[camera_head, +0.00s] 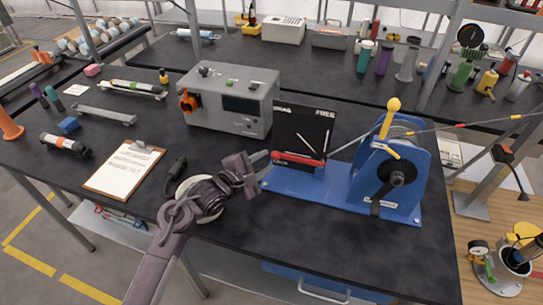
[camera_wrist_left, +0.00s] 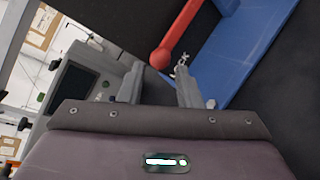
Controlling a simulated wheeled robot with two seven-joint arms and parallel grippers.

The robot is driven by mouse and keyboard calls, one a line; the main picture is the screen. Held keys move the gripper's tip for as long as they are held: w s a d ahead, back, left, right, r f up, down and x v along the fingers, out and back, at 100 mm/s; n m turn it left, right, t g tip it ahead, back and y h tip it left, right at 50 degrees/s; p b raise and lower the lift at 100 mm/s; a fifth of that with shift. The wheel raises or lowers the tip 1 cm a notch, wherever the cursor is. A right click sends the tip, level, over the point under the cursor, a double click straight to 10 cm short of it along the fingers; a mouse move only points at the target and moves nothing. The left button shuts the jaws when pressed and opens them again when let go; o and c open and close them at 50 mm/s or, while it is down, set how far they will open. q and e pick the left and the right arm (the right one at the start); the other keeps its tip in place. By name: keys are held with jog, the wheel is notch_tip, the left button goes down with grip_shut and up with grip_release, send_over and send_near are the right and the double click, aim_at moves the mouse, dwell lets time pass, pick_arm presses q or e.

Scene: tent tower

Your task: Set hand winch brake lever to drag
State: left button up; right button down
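The blue hand winch (camera_head: 405,170) stands on a blue base plate (camera_head: 325,188) at the table's front right. A black panel (camera_head: 300,125) marked DRAG on the left and FREE on the right stands behind the red brake lever (camera_head: 298,159). The lever lies nearly level, its ball end to the left. My left gripper (camera_head: 265,166) is just left of that end. In the left wrist view, the open fingers (camera_wrist_left: 160,76) are apart with nothing between them, and the lever's red ball (camera_wrist_left: 161,58) shows just beyond their tips. My right gripper is not in view.
A grey instrument box (camera_head: 228,98) stands behind my left gripper. A clipboard (camera_head: 125,167) lies to the left. A yellow-knobbed lever (camera_head: 390,117) and a black crank (camera_head: 392,182) are on the winch. The table front is clear.

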aim_at(273, 157)
pick_arm(q)
jog(key=x, duration=0.3)
jog(key=shift+w+d+f, duration=0.15)
jog(key=shift+w+d, duration=0.05)
jog(key=shift+w, duration=0.1)
grip_shut()
